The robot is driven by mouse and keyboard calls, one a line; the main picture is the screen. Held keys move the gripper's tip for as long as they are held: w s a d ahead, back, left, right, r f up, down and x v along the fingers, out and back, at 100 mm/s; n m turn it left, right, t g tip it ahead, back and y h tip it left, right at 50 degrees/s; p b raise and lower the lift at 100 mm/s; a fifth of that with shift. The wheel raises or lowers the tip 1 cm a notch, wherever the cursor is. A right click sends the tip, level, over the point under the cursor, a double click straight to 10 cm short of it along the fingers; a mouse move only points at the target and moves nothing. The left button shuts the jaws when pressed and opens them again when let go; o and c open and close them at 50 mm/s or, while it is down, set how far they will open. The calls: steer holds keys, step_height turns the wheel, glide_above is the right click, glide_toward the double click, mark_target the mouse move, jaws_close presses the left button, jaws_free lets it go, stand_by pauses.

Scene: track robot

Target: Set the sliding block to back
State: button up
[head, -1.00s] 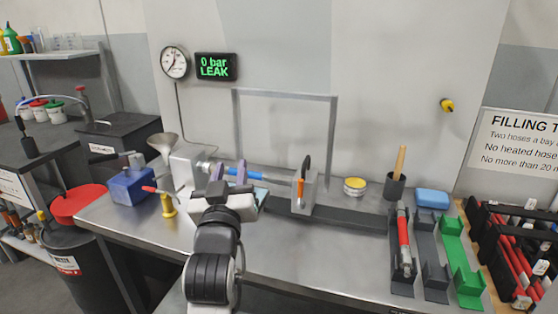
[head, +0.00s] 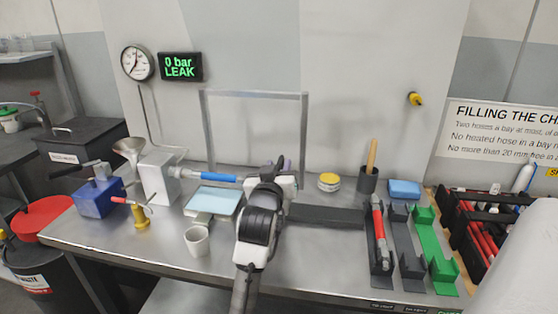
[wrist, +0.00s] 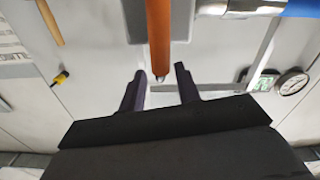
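The sliding block with its orange lever is mostly hidden behind my arm in the head view. In the wrist view the orange lever (wrist: 159,30) comes down from the top edge, its tip just above the gap between my fingers. My gripper (wrist: 161,88) is open and empty, with a dark finger on each side of that gap. In the head view my gripper (head: 279,166) is over the dark rail (head: 330,214). The blue hose (head: 221,177) runs from the fixed end block (head: 158,180) towards my gripper; its blue part also shows in the wrist view (wrist: 302,8).
A yellow-lidded tin (head: 329,182), a dark pot (head: 367,182) and hose cradles (head: 432,245) stand to the right. A metal frame (head: 254,95) rises behind the rail.

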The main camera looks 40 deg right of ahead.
steer(key=shift+x, duration=0.9)
steer(key=shift+c, duration=0.2)
jaws_close()
